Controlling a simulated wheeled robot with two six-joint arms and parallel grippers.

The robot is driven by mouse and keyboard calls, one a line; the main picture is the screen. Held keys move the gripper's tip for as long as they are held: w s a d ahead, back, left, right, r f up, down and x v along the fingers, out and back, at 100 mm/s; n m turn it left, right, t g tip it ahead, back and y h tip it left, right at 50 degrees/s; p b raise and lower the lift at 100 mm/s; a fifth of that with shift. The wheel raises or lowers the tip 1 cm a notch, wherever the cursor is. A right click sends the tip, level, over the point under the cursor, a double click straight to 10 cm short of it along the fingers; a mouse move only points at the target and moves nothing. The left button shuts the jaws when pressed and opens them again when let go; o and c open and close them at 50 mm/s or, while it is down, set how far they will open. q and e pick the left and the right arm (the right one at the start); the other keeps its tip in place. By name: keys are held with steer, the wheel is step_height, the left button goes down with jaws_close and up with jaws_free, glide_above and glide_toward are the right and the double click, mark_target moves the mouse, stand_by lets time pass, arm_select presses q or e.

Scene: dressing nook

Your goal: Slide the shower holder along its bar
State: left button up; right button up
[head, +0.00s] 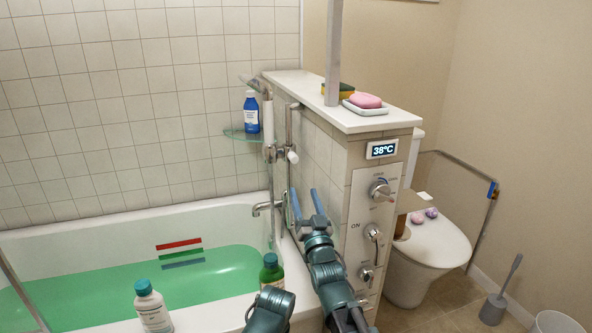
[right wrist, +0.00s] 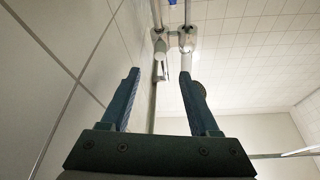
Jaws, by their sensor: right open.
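The shower holder (head: 270,153) sits on the upright bar (head: 289,125) by the tiled half wall, with a white knob on its right side. The white hand shower (head: 267,115) rests in it, head up. My right gripper (head: 306,194) is open and empty, below and in front of the holder and apart from it. In the right wrist view the holder (right wrist: 172,42) shows beyond the two open fingers (right wrist: 157,78), near the top.
The half wall with control panel (head: 366,205) stands close right of my right arm. A glass shelf (head: 240,135) with a blue bottle (head: 251,112) is left of the bar. A spout (head: 268,207) juts over the bathtub (head: 110,225). Bottles (head: 152,308) stand in front.

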mark_target(295, 163)
steer(key=p+x, duration=0.2)
steer(key=x, duration=0.5)
steer(key=p+x, duration=0.3)
steer(key=x, duration=0.4)
steer(key=shift+s+d+r, duration=0.1)
steer(key=shift+r, duration=0.1)
jaws_close()
stand_by(1.1)
